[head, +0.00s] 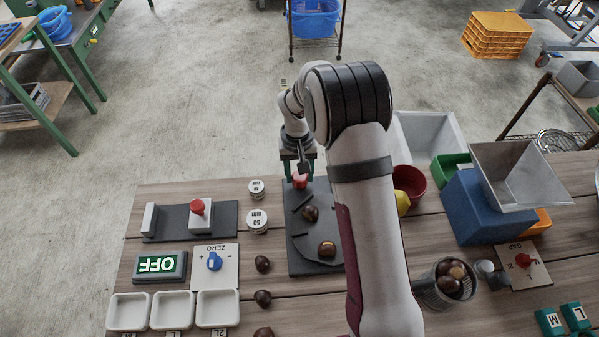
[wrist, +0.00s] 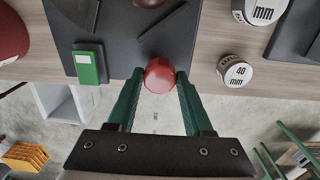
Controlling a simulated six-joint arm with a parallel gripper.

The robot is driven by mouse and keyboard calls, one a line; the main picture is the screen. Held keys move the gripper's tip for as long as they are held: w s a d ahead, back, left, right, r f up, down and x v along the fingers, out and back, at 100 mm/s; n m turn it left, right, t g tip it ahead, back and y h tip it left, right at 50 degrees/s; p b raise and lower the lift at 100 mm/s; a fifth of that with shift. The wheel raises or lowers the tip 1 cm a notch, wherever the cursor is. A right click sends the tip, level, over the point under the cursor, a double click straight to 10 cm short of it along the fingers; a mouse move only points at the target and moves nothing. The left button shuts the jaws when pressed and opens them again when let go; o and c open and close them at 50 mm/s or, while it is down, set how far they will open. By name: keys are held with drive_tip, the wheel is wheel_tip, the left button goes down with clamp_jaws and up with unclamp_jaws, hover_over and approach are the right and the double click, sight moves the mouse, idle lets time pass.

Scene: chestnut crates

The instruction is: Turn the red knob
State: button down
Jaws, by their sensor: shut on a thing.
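A red knob (head: 300,182) stands at the far end of a dark grey board (head: 296,262) on the wooden table. My gripper (head: 300,172) reaches down over it from the far side, its green fingers on either side of the knob. In the wrist view the red knob (wrist: 159,75) sits between the fingertips of my gripper (wrist: 160,80), which are shut on it. Two other red knobs show in the head view: one on a grey block (head: 198,208) at left, and one on a pale plate (head: 523,260) at right.
Chestnuts (head: 311,213) lie on the board and beside it. Two white round gauges (head: 257,221) stand just left of the board. An OFF display (head: 160,265), a blue dial (head: 214,261) and white trays (head: 172,309) are at left. A blue box (head: 482,212) and metal hopper stand right.

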sight(298, 177)
idle(0.4)
drive_tip(key=shift+c, duration=1.5)
unclamp_jaws()
wheel_tip(298, 177, up, 16)
drive_tip(key=shift+a, duration=0.2)
drive_tip(key=shift+f, duration=0.1)
drive_tip(key=s+d+r+m+y, duration=0.1)
drive_tip(key=s+r+m, duration=0.15)
drive_tip(key=s, duration=0.65)
drive_tip(key=s+d+r+m, duration=0.1)
drive_tip(key=s+d+r, duration=0.15)
drive_tip(key=s, duration=0.65)
drive_tip(key=s+a+f+m+y, duration=0.1)
drive_tip(key=s+f, duration=0.2)
drive_tip(key=s, duration=1)
drive_tip(key=shift+s+m, duration=0.2)
drive_tip(key=shift+m, duration=0.15)
